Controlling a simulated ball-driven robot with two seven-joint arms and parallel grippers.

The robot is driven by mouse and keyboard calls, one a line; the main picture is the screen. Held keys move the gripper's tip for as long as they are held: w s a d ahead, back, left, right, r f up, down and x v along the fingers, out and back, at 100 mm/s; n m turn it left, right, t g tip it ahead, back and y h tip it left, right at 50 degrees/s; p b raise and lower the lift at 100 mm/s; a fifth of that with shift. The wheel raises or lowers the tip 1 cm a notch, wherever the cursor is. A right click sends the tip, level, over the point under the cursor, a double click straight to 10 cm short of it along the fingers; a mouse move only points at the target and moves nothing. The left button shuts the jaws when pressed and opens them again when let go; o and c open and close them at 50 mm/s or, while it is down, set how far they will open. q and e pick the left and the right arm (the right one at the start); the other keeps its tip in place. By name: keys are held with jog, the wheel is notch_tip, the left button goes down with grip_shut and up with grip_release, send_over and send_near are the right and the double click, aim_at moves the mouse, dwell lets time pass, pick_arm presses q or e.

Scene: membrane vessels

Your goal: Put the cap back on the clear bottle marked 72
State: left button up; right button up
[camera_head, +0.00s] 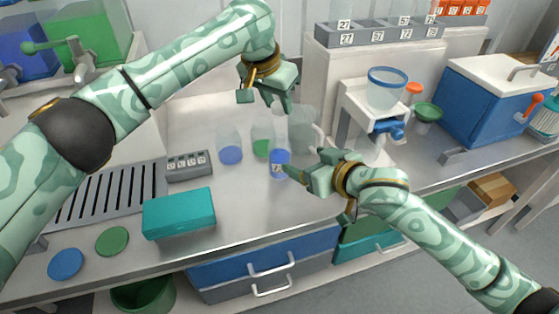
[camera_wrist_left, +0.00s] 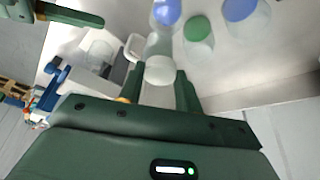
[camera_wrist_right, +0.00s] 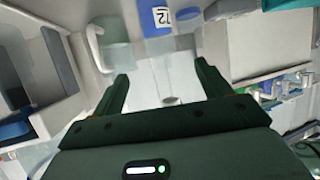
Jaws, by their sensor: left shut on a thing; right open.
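The clear bottle marked 72 (camera_head: 280,163) stands upright on the bench with blue liquid low inside; its label shows in the right wrist view (camera_wrist_right: 162,16). My right gripper (camera_head: 304,166) is open beside it; in its wrist view the bottle's clear upper part lies between and beyond the fingers (camera_wrist_right: 163,75). My left gripper (camera_head: 266,100) is raised above and behind the bottles, shut on a pale round cap (camera_wrist_left: 160,70) that shows between its fingers. I cannot make out the cap in the head view. The left wrist view also shows the bottle's blue part (camera_wrist_left: 167,11).
A clear handled jug (camera_head: 302,128), a green-liquid bottle (camera_head: 262,146) and another blue-liquid bottle (camera_head: 230,153) crowd bottle 72. A teal box (camera_head: 179,213) and grey numbered block (camera_head: 189,165) lie left. A funnel stand (camera_head: 366,115) is right.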

jog(key=x, duration=1.1)
jog(key=shift+w+a+f, duration=0.15)
jog(key=shift+w+a, duration=0.1)
jog(key=shift+c, duration=0.4)
jog(key=c, duration=1.4)
pick_arm(q)
send_over(280, 136)
jog(key=shift+s+a+f, duration=0.15)
jog(key=shift+a+f, duration=0.05)
jog(key=shift+f, duration=1.05)
jog(key=shift+s+a+f, duration=0.15)
jog(key=shift+f, duration=1.1)
jog(key=shift+f, duration=0.85)
jog(key=shift+f, duration=0.55)
